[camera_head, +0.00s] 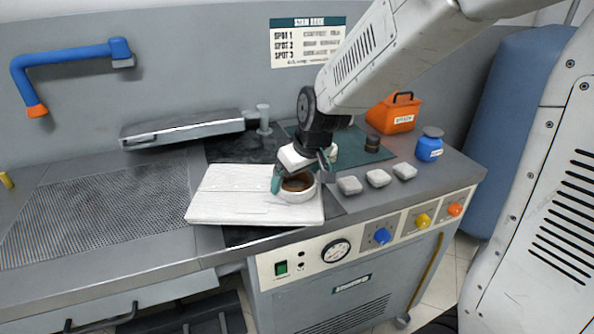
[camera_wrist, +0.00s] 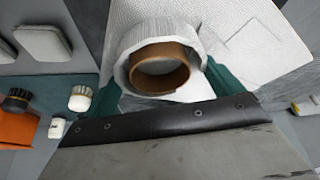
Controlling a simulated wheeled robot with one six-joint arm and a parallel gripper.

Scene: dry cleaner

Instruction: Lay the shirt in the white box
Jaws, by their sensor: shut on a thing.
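The shirt (camera_head: 232,196) is white and folded flat, with a stiff ring-shaped collar (camera_head: 299,196) standing up at its right end. It lies level over the dark middle part of the counter; I cannot tell whether it touches the surface. My gripper (camera_head: 302,176) points down at the collar with teal fingers on both sides of it, shut on it. In the wrist view, my gripper (camera_wrist: 163,75) has its fingers on either side of the collar, whose inside is brown, and the shirt (camera_wrist: 262,40) spreads out behind it. I see no white box in either view.
A perforated metal panel (camera_head: 95,205) fills the left counter. A flat grey hinged piece (camera_head: 182,129) lies behind the shirt. Right of it are several pale pads (camera_head: 378,178), a blue jar (camera_head: 429,146) and an orange container (camera_head: 394,113). A blue arm (camera_head: 70,58) juts from the wall.

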